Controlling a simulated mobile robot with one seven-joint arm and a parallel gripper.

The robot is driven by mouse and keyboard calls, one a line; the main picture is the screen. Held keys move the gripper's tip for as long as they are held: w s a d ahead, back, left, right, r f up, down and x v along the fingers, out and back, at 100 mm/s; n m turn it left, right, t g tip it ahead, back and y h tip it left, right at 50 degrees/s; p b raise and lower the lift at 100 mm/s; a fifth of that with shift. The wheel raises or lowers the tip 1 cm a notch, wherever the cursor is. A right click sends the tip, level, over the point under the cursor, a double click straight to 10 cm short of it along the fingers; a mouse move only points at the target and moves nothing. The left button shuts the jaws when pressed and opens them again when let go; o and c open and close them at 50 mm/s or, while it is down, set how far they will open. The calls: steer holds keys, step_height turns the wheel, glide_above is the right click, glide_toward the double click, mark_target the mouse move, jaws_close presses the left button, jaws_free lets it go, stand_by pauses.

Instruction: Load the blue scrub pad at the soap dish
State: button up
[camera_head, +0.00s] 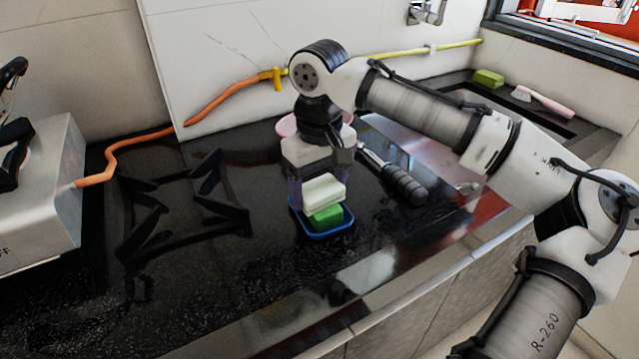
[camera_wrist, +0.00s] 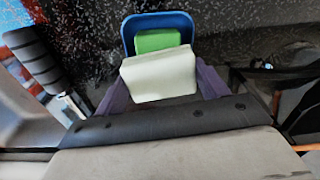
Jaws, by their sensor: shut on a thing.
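A blue soap dish (camera_head: 327,235) stands on the dark counter, with a green block (camera_head: 328,217) in it. My gripper (camera_head: 321,186) is shut on a pale, off-white pad (camera_head: 323,191) and holds it over the dish, partly covering the green block. The wrist view shows the pale pad (camera_wrist: 160,77) between my purple fingers (camera_wrist: 160,85), overlapping the green block (camera_wrist: 157,40) and the blue dish (camera_wrist: 129,36). Whether the pad touches the green block, I cannot tell. The held pad looks pale, and no blue scrub pad shows.
A black-handled tool (camera_head: 405,185) lies right of the dish. A pink dish (camera_head: 286,127) is partly hidden behind my gripper. A black grate (camera_head: 180,205) lies left. A green sponge (camera_head: 488,79) and pink brush (camera_head: 543,102) are by the sink. The counter's front edge is near.

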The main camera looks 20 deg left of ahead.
mark_target(319, 188)
stand_by(0.3)
step_height(319, 188, up, 7)
steer(key=p, duration=0.7)
steer(key=shift+p, duration=0.35)
steer(key=shift+s, duration=0.1)
stand_by(0.4)
